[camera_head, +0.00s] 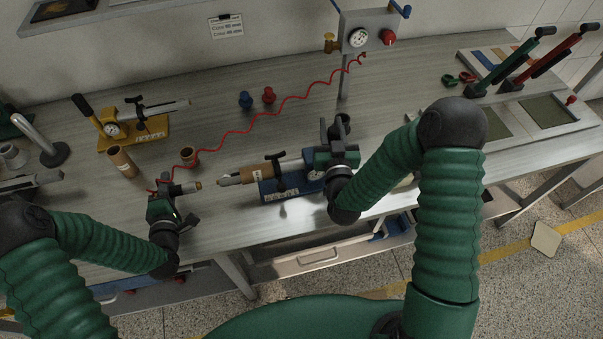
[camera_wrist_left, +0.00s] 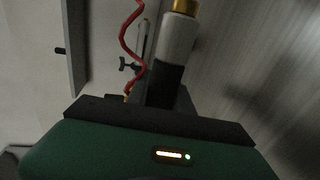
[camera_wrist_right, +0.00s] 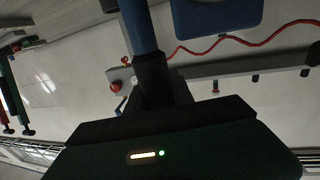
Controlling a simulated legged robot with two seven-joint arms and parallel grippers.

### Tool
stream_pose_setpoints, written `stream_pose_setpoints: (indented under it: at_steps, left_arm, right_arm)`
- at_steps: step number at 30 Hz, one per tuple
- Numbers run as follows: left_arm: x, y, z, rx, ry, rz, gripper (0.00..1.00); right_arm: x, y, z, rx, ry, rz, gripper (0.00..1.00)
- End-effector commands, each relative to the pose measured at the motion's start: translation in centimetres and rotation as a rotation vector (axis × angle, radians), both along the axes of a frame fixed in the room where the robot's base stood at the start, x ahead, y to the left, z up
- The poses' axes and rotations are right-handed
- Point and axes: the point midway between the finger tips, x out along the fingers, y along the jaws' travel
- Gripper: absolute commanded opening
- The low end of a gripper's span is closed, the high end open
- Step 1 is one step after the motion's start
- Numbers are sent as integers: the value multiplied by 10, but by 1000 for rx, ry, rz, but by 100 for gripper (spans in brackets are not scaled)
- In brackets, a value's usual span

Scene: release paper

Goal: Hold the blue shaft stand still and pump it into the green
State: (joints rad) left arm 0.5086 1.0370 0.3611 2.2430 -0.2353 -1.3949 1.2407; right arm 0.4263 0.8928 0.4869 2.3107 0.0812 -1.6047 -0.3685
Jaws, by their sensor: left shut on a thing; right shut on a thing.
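The blue shaft stand (camera_head: 268,193) stands at the table's front middle, bearing a grey shaft with a tan paper core (camera_head: 257,172) and a round gauge (camera_head: 314,175). The gauge is too small to read, so no green zone shows. My right gripper (camera_head: 335,150) is shut on the black grip of the stand's blue lever (camera_wrist_right: 143,35), at the shaft's right end. My left gripper (camera_head: 165,195) is shut on a black and grey air nozzle (camera_wrist_left: 178,38) with a brass tip. The nozzle points right towards the shaft's left end, with a small gap between them.
A red coiled hose (camera_head: 235,132) runs across the table from the nozzle to a panel (camera_head: 375,22) with a gauge. A yellow stand (camera_head: 150,130), loose tan cores (camera_head: 122,162) and small blue and red caps (camera_head: 268,95) stand behind.

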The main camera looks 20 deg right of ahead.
Motion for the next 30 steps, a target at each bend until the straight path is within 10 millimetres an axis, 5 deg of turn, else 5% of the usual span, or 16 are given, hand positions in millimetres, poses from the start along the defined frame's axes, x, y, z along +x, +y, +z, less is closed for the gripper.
stream_pose_setpoints:
  at_steps: [8,9,14,24,30]
  left_arm:
    - [0,0,0,0,-1,1,0]
    - [0,0,1,0,-1,1,0]
    - [0,0,1,0,-1,1,0]
    - [0,0,0,0,-2,1,0]
    - [0,0,1,0,-2,1,0]
  right_arm:
    - [0,-1,-1,-2,4,-3,0]
    - [0,-1,1,-1,-2,-3,32]
    - [0,-1,1,-2,-1,-3,53]
    - [-4,-1,-1,-4,5,-2,54]
    - [-38,8,-2,-3,7,0,54]
